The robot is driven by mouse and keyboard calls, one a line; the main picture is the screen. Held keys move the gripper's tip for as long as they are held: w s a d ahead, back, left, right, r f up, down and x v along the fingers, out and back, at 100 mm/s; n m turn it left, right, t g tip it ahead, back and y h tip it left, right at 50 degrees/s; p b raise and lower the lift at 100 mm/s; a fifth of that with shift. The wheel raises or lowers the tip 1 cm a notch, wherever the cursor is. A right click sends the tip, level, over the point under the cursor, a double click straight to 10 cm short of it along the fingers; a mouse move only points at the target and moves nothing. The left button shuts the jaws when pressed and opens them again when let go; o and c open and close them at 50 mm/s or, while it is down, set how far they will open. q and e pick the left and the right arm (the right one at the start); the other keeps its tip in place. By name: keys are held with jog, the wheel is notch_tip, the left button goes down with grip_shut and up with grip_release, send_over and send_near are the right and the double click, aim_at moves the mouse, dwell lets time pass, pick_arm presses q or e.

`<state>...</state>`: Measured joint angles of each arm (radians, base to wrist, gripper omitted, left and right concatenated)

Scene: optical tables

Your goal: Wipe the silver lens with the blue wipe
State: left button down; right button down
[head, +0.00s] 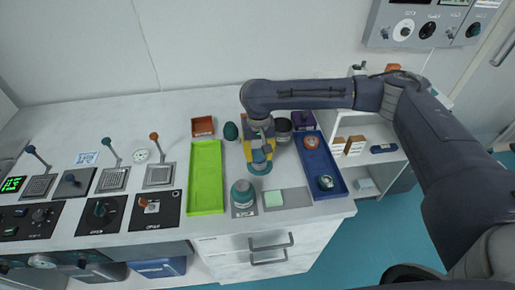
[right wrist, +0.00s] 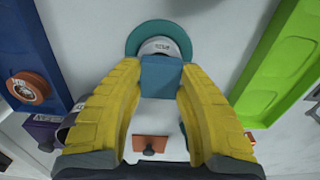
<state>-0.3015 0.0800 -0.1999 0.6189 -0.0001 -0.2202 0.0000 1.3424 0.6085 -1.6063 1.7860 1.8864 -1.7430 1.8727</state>
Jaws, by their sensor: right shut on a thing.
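My right gripper (head: 259,148) is shut on the blue wipe (right wrist: 162,76), a small folded blue block between its yellow fingers. The blue wipe also shows in the head view (head: 258,157). Just beyond it is a round teal-rimmed piece with a pale silver face and a small label, which looks like the silver lens (right wrist: 160,28); its teal rim shows below the wipe in the head view (head: 261,170). The wipe overlaps its near edge in the right wrist view; I cannot tell whether they touch. My left gripper is not in view.
A lime green tray (head: 206,178) lies left of the gripper and a blue tray (head: 320,165) with round pieces lies right. A teal-topped container (head: 243,193) and a pale green square (head: 273,199) are in front. A dark green egg-shaped object (head: 231,131) stands close by.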

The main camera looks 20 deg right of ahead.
aim_at(262, 165)
jog(key=shift+s+f, duration=0.2)
jog(key=shift+s, duration=1.2)
jog(key=shift+s+d, duration=0.15)
jog(key=shift+s, duration=0.1)
jog(key=shift+w+r, duration=0.1)
jog(key=shift+w, duration=2.05)
jog(key=shift+w+r, duration=0.1)
jog(key=shift+r, duration=3.6)
